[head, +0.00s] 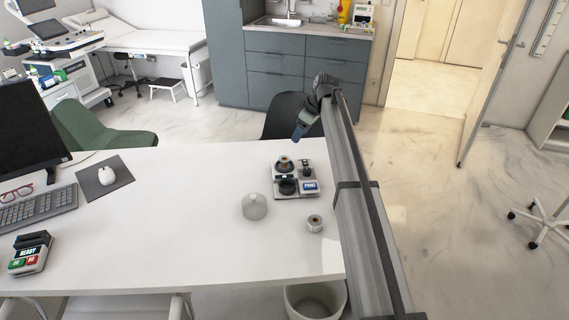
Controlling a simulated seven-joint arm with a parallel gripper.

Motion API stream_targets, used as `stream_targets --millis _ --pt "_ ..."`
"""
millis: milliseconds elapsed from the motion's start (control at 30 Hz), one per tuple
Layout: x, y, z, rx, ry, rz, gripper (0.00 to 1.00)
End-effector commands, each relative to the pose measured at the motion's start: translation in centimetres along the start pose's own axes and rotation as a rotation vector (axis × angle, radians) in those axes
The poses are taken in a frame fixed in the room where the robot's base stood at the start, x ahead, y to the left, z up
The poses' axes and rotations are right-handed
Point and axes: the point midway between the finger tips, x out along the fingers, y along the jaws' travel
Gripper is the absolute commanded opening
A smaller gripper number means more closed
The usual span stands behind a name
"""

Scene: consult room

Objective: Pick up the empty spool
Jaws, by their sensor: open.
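A small pale grey spool-like piece (315,223) stands alone on the white desk near its right end. A grey-white tray-like unit (279,194) behind it holds a dark spool-like piece with a tan top (284,164), a dark ring-shaped piece (288,186) and a smaller dark piece (306,171). I cannot tell for sure from this view which piece is the empty spool. My gripper (298,137) is above and behind the tray unit, apart from every piece. It is open, and nothing shows in it; its fingers are small here.
A translucent dome-shaped object (255,206) stands left of the grey spool-like piece. A mouse (107,176), keyboard (38,208) and card-reader-like device (31,252) are at the left. A white bin (316,300) stands below the front edge. The desk's middle (180,220) is clear.

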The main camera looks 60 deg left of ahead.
Motion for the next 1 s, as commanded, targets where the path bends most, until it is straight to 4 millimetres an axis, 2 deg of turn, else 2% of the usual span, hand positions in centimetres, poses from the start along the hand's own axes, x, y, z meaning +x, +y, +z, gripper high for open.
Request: stream_targets --millis 67,233,600,1000 --pt "0.1 -0.2 -0.6 -0.01 0.001 -0.003 0.54" --pt "1.4 -0.3 -0.6 -0.011 0.001 -0.004 0.54" --pt "7.4 -0.3 -0.6 -0.01 0.001 -0.004 0.54" --pt "10.2 -0.5 -0.6 -0.009 0.001 -0.003 0.54"
